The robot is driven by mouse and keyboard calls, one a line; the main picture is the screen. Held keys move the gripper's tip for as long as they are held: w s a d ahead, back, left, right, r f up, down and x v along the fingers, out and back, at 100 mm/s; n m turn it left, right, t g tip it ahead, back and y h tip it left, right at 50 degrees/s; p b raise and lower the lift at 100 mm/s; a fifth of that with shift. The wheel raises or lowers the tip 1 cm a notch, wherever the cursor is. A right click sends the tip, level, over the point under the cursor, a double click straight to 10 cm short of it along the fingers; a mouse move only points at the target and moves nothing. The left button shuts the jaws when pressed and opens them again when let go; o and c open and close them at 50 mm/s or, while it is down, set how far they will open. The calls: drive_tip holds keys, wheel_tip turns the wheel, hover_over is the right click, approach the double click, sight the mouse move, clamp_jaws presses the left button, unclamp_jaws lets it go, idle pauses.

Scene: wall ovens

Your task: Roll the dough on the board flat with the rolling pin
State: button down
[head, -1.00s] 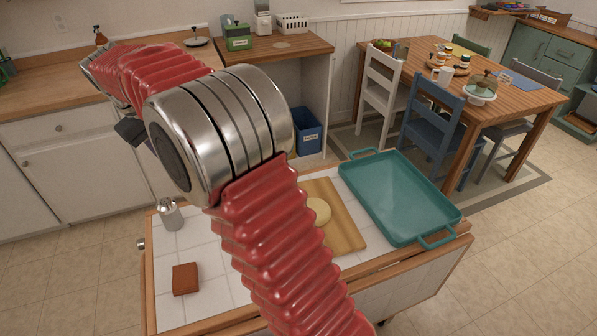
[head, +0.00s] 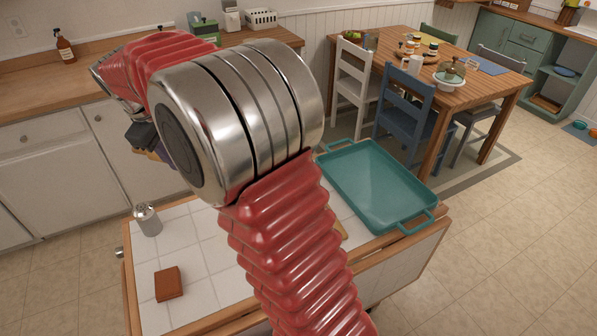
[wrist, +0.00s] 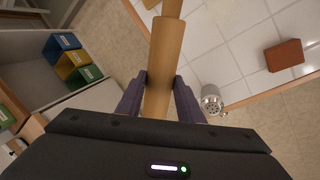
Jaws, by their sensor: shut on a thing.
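My gripper (wrist: 158,97) is shut on the wooden rolling pin (wrist: 165,50) in the wrist view. The dark fingers sit on both sides of the pin, which points away from the gripper, above the tiled worktop (wrist: 228,62). In the head view my arm crosses the middle and hides most of the cutting board; only a sliver of the board (head: 342,230) shows beside the arm. The dough is hidden behind my arm there and does not show in the wrist view.
A teal tray (head: 375,187) lies at the worktop's right end. A metal shaker (head: 147,219) and a brown block (head: 169,284) stand on its left part. Beyond are a dining table (head: 470,85) with chairs and a wooden counter (head: 50,93). Coloured bins (wrist: 76,64) show in the wrist view.

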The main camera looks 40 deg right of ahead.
drive_tip(key=s+d+f+n+y, duration=0.1)
drive_tip(key=s+d+n, duration=0.3)
drive_tip(key=s+d, duration=0.6)
drive_tip(key=s+d+f+n+t+y, duration=0.1)
drive_tip(key=s+d+f+n, duration=0.3)
drive_tip(key=s+d, duration=0.5)
drive_tip(key=s+n, duration=0.1)
drive_tip(key=s, duration=0.1)
drive_tip(key=shift+s+d, duration=0.3)
drive_tip(key=shift+d, duration=0.05)
drive_tip(key=shift+f, duration=0.2)
drive_tip(key=shift+f, duration=3.15)
